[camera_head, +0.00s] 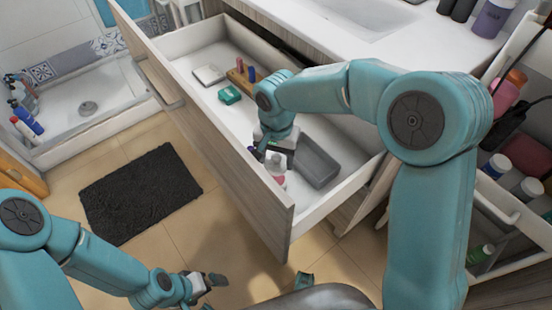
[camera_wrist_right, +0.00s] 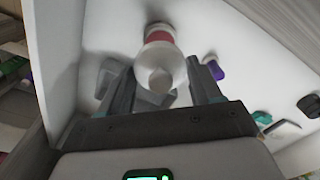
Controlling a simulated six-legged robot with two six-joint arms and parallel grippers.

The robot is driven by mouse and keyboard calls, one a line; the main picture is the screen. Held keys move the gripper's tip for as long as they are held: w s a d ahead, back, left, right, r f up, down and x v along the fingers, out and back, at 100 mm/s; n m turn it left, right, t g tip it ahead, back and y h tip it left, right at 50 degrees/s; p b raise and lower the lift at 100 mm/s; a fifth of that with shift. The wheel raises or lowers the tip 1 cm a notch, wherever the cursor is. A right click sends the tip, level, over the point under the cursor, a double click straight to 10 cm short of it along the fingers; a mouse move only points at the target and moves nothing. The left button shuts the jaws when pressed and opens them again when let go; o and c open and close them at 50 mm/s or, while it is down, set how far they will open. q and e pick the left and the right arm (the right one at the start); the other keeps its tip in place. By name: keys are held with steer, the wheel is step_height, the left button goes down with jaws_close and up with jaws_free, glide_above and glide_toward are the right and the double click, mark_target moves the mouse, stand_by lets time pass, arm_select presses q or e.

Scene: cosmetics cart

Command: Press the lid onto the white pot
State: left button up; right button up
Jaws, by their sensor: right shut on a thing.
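My right gripper (camera_head: 270,150) reaches down into the open drawer. It is shut on a pale bottle with a pink-red band (camera_head: 276,164), which stands near the drawer's front wall. In the right wrist view the bottle (camera_wrist_right: 160,72) is between the two fingers of my right gripper (camera_wrist_right: 162,88), its rounded white end towards the camera. My left gripper (camera_head: 210,289) is low over the floor, apart from everything, with its fingers apart and nothing visible between them. I cannot make out a separate white pot or loose lid.
A cart with bottles (camera_head: 520,222) stands at the right. A dark mat (camera_head: 140,192) lies on the floor.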

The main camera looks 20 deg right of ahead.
steer(key=shift+f+b, duration=2.2)
steer(key=shift+f, duration=0.85)
steer(key=shift+f, duration=0.15)
steer(key=o, duration=1.2)
steer(key=shift+r+p, duration=2.5)
steer(key=shift+r, duration=1.05)
steer(key=shift+c, duration=0.3)
